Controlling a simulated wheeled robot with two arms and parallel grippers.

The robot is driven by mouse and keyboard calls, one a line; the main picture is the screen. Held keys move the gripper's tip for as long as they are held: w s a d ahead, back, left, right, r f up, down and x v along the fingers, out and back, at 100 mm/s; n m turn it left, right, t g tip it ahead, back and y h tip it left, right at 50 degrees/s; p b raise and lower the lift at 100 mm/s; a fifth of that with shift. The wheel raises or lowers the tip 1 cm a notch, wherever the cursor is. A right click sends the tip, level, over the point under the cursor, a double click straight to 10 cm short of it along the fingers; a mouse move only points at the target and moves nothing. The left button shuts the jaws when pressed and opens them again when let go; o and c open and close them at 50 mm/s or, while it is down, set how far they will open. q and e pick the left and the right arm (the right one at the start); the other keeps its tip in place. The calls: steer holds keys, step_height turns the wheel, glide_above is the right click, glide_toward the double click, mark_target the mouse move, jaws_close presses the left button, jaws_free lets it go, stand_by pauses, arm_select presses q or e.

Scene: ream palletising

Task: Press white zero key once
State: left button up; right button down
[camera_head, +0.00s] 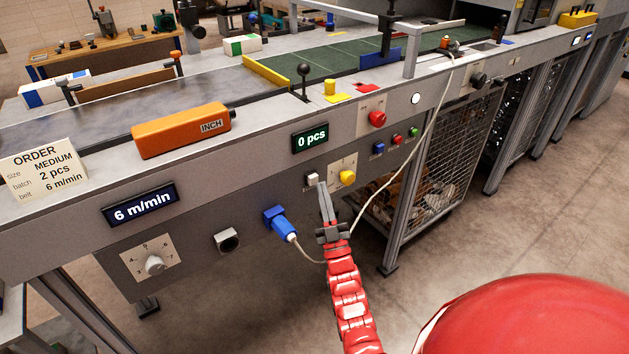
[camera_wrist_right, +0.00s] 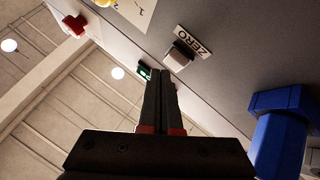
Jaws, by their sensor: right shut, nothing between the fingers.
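The white zero key (camera_head: 312,179) is a small pale button on the grey front panel, below the green "0 pcs" display (camera_head: 310,138). In the right wrist view the key (camera_wrist_right: 180,54) sticks out beside a "ZERO" label (camera_wrist_right: 194,42). My right gripper (camera_head: 322,188) is shut and empty, its fingertips close to the key at its right in the head view. In the wrist view the fingertips (camera_wrist_right: 162,74) point towards the key's end; I cannot tell whether they touch it. My left gripper is not in view.
A yellow knob (camera_head: 347,177) sits just right of the key. A blue plug (camera_head: 280,222) with a grey cable is at lower left. A red button (camera_head: 377,118) and small blue, red and green buttons are at upper right. The floor in front is clear.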

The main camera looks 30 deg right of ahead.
steer(key=shift+s, duration=0.25)
steer(key=shift+s+d+r+p, duration=0.15)
steer(key=shift+s+p, duration=0.25)
steer(key=shift+s, duration=2)
